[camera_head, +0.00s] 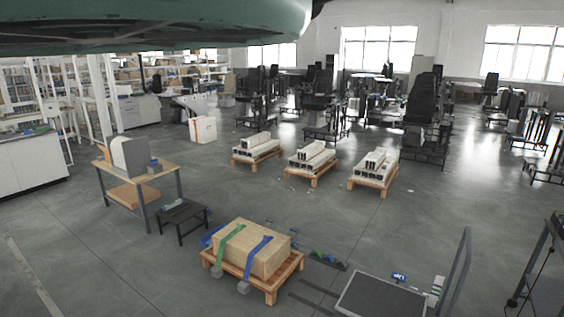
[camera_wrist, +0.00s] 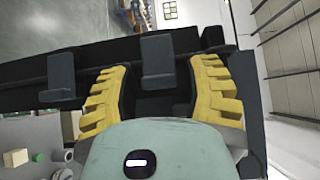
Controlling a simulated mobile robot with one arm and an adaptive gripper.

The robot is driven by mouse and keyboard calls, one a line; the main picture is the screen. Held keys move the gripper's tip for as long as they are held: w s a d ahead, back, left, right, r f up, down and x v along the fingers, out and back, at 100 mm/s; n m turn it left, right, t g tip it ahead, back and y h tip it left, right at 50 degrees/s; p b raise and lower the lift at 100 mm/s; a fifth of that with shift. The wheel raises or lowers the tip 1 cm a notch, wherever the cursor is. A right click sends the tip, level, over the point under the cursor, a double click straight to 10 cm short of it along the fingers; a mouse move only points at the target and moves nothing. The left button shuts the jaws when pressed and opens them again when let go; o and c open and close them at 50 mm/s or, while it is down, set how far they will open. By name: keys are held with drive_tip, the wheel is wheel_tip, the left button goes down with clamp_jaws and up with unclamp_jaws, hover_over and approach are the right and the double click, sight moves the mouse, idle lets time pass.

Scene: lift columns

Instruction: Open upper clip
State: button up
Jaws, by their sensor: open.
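In the wrist view, my gripper (camera_wrist: 162,72) is open, with one yellow ribbed finger on each side. A dark grey clip (camera_wrist: 157,55) shows between the fingertips, with space on both sides. I cannot tell how deep it lies between them. A second, similar dark grey clip (camera_wrist: 61,75) is to the left, outside the left finger. Both clips are on a long black bar (camera_wrist: 105,54) that runs across the view. I cannot tell which clip is the upper one, or whether either is open. The head view does not show my gripper or these clips.
In the wrist view, a white panelled surface (camera_wrist: 295,55) stands at the right, and small items lie at lower left. In the head view, a strapped box (camera_head: 250,247) sits on a wooden pallet (camera_head: 272,281). A workbench (camera_head: 135,185) is at left.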

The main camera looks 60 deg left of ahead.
drive_tip(key=shift+c, duration=0.2)
drive_tip(key=shift+f, duration=0.1)
clamp_jaws()
